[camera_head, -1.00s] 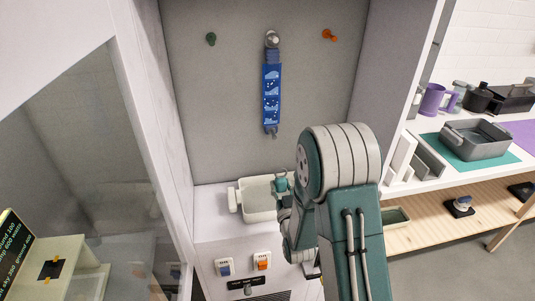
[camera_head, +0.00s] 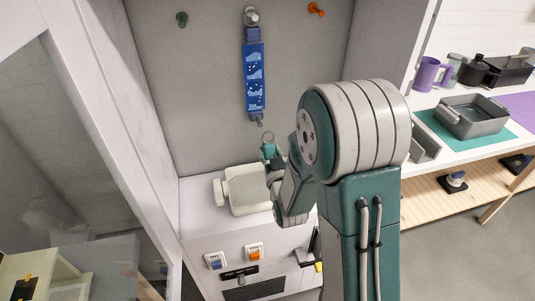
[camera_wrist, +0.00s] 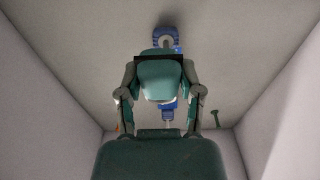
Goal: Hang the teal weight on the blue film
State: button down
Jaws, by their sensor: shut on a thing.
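The blue film (camera_head: 255,75) hangs vertically from a silver peg (camera_head: 252,16) on the grey back wall, with a small grey clip and hook (camera_head: 259,121) at its lower end. The teal weight (camera_head: 269,151) has a ring on top and is upright just below the film's hook, apart from it in the picture. My gripper (camera_head: 276,166) is shut on the weight, partly hidden by my own arm in the head view. In the wrist view, the weight (camera_wrist: 162,80) sits between both fingers and covers part of the blue film (camera_wrist: 168,108) behind it.
A cream tray (camera_head: 222,190) stands on the white ledge under the weight. A green peg (camera_head: 182,19) and an orange peg (camera_head: 317,10) flank the film. Switches (camera_head: 254,252) are on the front below. Glass is at left; a shelf with a grey basin (camera_head: 473,118) is at right.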

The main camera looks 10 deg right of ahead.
jog(key=shift+w+a, duration=0.1)
jog(key=shift+w, duration=0.45)
jog(key=w+f, duration=0.1)
jog(key=w, duration=0.6)
jog(key=shift+a, duration=0.25)
jog(key=shift+w+f, duration=0.1)
dwell(0.4)
jog(key=shift+c, duration=0.8)
grip_release()
jog(key=shift+s+f, duration=0.1)
jog(key=shift+s, duration=2.3)
